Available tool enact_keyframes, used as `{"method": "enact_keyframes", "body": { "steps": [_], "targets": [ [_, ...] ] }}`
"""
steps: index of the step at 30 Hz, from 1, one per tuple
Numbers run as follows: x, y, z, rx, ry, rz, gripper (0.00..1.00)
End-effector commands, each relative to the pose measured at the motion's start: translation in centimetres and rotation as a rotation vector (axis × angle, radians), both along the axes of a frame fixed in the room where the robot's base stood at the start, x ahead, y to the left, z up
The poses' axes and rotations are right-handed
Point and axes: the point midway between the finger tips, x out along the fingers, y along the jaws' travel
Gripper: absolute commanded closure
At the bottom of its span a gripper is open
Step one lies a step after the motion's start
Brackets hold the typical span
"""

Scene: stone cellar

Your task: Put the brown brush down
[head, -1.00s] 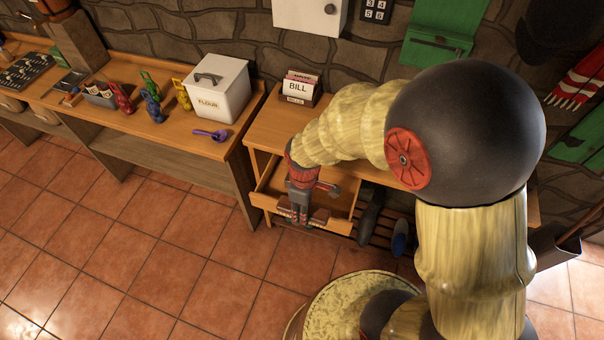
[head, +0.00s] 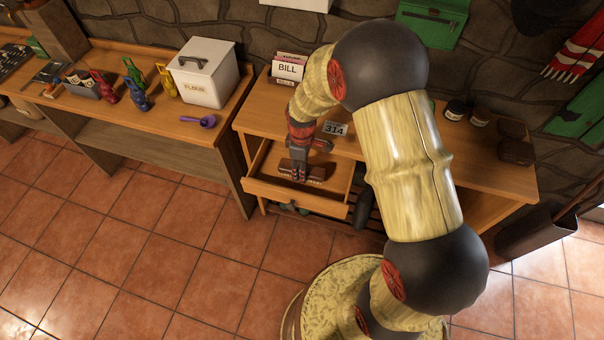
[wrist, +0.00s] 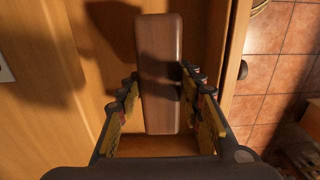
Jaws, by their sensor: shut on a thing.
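The brown brush (wrist: 160,75) is a long block with rounded edges, held between the two fingers of my gripper (wrist: 160,92) in the wrist view. In the head view the brush (head: 316,173) is partly hidden by my gripper (head: 299,172), which points down. Both are inside the outline of an open wooden drawer (head: 290,197) in the bench. I cannot tell whether the brush touches the drawer floor.
The bench top (head: 480,180) carries a bill holder (head: 288,68), a 314 sign (head: 335,129) and dark jars (head: 456,109). The table to the left holds a flour bin (head: 205,75), a purple scoop (head: 200,121) and small colored figures. Tiled floor in front is clear.

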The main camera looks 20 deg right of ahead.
Motion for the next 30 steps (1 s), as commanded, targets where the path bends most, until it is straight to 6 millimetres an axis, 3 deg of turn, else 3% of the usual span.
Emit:
{"method": "enact_keyframes", "body": {
  "steps": [7, 20, 21, 30],
  "targets": [
    [0.4, -0.2, -3.5, 0.000, 0.002, 0.000, 0.96],
    [0.5, -0.2, -4.0, 0.000, 0.000, 0.000, 0.96],
    [0.5, -0.2, -4.0, 0.000, 0.000, 0.000, 0.62],
    [0.4, -0.2, -3.9, 0.000, 0.000, 0.000, 0.45]
  ]
}}
